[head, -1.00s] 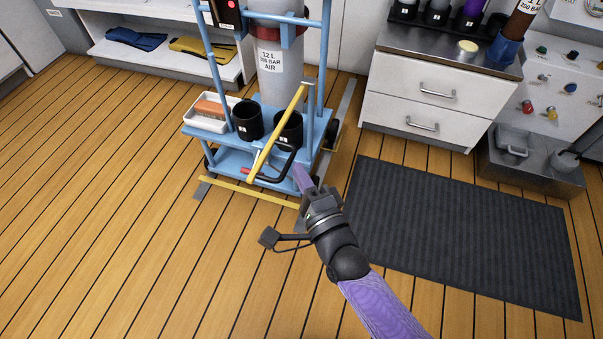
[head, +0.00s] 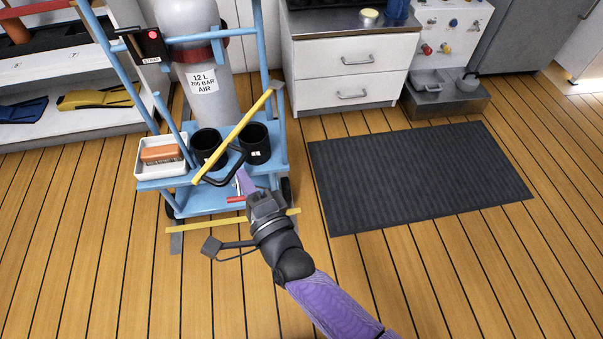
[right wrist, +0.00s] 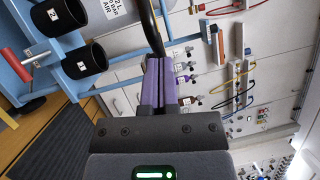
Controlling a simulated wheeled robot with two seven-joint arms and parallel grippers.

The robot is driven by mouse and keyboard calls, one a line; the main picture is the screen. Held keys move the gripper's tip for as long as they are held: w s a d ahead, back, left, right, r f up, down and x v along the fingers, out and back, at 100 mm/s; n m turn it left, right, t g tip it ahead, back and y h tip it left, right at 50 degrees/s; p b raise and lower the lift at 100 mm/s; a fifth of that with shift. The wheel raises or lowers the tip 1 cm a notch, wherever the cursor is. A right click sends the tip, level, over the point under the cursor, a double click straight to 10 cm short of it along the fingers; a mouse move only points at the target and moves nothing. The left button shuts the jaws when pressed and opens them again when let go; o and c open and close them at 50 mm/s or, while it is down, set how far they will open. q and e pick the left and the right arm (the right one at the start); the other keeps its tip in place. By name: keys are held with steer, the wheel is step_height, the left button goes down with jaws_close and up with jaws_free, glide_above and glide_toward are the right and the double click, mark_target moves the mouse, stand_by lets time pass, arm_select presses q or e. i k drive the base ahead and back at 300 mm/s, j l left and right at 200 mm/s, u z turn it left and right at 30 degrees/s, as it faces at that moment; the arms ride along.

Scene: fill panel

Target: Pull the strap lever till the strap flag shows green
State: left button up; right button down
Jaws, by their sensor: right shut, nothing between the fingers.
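The strap flag box (head: 152,42), marked STRAP, is on the blue trolley's left upright and shows a red dot. A black lever-like piece sticks out left of it; I cannot tell whether it is the strap lever. A dark red strap (head: 200,52) goes round the grey air cylinder (head: 208,100). In the right wrist view the black handle (right wrist: 151,28) runs just beyond the fingertips (right wrist: 166,66); contact is unclear. My left gripper is out of view.
The trolley deck (head: 180,182) carries two black cups (head: 205,145) and a white tray (head: 140,165) with an orange block. A red-gripped rod (head: 238,199) sits low beside my gripper. A grey mat (head: 420,175) lies right.

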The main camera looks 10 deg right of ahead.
mark_target(129, 31)
steer(key=i+j+z, duration=0.1)
steer(key=j, duration=0.2)
steer(key=i+j+z, duration=0.15)
steer(key=j, duration=0.15)
steer(key=i+j+z, duration=0.1)
steer(key=j, duration=0.25)
steer(key=i+j+z, duration=0.1)
steer(key=j, duration=0.25)
steer(key=k+j, duration=0.1)
steer(key=k, duration=0.3)
steer(key=k+l, duration=0.2)
steer(key=k, duration=0.2)
